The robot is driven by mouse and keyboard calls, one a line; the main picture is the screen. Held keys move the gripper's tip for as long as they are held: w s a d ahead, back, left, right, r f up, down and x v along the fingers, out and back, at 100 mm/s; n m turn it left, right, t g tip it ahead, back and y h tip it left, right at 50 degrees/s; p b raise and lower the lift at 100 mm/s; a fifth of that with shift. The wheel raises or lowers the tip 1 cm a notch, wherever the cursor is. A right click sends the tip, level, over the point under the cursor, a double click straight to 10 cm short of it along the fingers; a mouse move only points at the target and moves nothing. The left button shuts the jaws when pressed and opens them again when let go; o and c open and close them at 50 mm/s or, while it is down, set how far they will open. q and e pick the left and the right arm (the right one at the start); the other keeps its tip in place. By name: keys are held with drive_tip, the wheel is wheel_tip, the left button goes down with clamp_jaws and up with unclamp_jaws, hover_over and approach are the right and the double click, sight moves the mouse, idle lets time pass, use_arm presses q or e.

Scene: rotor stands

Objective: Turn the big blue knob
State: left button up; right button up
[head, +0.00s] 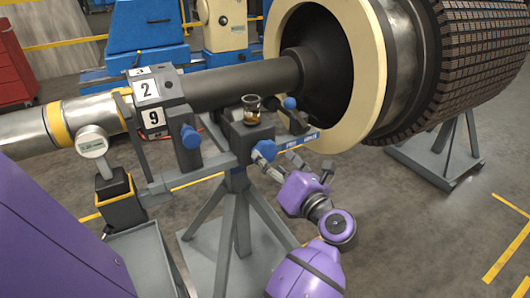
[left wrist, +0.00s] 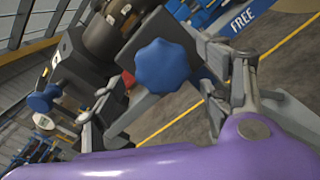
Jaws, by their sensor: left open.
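The big blue knob (head: 264,150) is on the front of the grey stand's block, below a small glass cup (head: 252,107) of amber liquid. In the left wrist view the lobed blue knob (left wrist: 162,66) fills the upper middle. My left gripper (head: 281,163) is open, just in front and to the right of the knob in the head view. In the left wrist view its fingers (left wrist: 160,88) are spread to either side of the knob; I cannot tell whether they touch it. My right gripper is not in view.
Another blue knob (head: 190,136) is on the clamp block left of the big one. A blue strip reading FREE (head: 300,140) runs beside my left gripper. A dial gauge (head: 92,143) stands at left. The large rotor (head: 470,60) lies behind. Open floor is at lower right.

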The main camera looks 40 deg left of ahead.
sight(268, 154)
use_arm(q)
drive_tip(key=shift+x, duration=2.3)
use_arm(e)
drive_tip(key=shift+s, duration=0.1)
use_arm(q)
drive_tip(key=shift+c, duration=0.6)
drive_tip(key=c, duration=1)
drive_tip(key=shift+r+m+p, duration=0.2)
drive_tip(key=shift+m+p, duration=0.5)
drive_tip(key=shift+p, duration=0.45)
drive_tip(key=m+p, duration=0.2)
drive_tip(key=shift+w+r+p, duration=0.1)
drive_tip(key=shift+r+p, duration=0.05)
drive_tip(key=shift+p, duration=0.25)
drive_tip(key=m+p, duration=0.3)
drive_tip(key=shift+d, duration=0.1)
drive_tip(key=shift+f+m+p, duration=0.25)
drive_tip(key=shift+m+p, duration=0.7)
drive_tip(key=shift+m, duration=0.35)
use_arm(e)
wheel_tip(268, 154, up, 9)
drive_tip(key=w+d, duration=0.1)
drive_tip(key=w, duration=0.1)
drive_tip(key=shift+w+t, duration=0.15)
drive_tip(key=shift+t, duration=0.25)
